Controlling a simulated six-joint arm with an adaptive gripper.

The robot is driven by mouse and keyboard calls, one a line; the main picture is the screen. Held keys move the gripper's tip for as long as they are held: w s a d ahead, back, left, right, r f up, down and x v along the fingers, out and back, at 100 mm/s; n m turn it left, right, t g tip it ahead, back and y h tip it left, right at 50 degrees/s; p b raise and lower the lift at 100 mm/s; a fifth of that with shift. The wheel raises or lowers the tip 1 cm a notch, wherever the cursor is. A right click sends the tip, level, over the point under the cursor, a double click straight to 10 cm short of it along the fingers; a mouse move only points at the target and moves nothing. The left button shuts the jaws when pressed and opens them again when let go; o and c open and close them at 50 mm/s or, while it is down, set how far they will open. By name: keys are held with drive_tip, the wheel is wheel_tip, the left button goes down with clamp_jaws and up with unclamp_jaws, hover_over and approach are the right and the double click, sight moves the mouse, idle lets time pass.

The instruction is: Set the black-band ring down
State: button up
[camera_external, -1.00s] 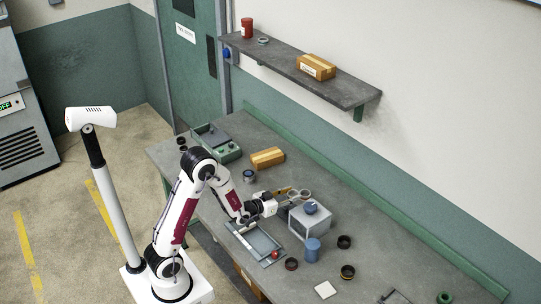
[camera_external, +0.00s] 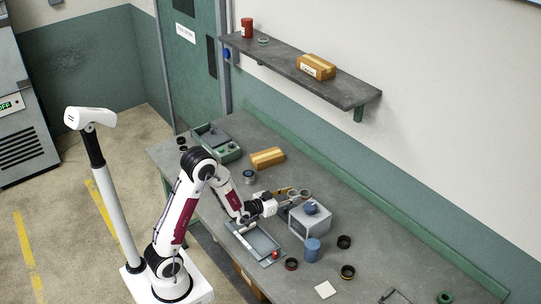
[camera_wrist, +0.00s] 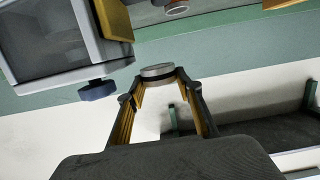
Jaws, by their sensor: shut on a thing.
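The black-band ring (camera_wrist: 157,71) is a pale metal ring with a dark stripe, held between the fingertips of my gripper (camera_wrist: 155,84) in the wrist view. In the external view my gripper (camera_external: 293,196) is raised above the bench, just behind and left of the grey box-shaped machine (camera_external: 304,227) with a blue knob (camera_external: 311,208). The ring looks clear of the bench and of the machine. Its underside contact cannot be judged exactly.
A tray (camera_external: 262,240) with a red knob (camera_external: 275,254) lies below my arm. A blue cylinder (camera_external: 312,250), several dark rings (camera_external: 344,242) and a white square (camera_external: 325,290) are at the front right. Bench behind the machine looks clear.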

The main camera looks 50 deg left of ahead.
drive_tip(key=s+a+f+n+g+y, duration=0.1)
drive_tip(key=s+a+n+y, duration=0.2)
drive_tip(key=a, duration=1.6)
drive_tip(key=s+a+f+n+g+y, duration=0.15)
drive_tip(key=a+y, duration=0.25)
drive_tip(key=a, duration=1.6)
drive_tip(key=s+a, duration=0.6)
drive_tip(key=a, duration=0.6)
drive_tip(key=s+a+t+h, duration=0.1)
drive_tip(key=s+a, duration=0.6)
drive_tip(key=a, duration=0.6)
drive_tip(key=shift+s+a, duration=0.15)
drive_tip(key=shift+a, duration=0.05)
drive_tip(key=shift+f, duration=0.2)
drive_tip(key=shift+f, duration=2.35)
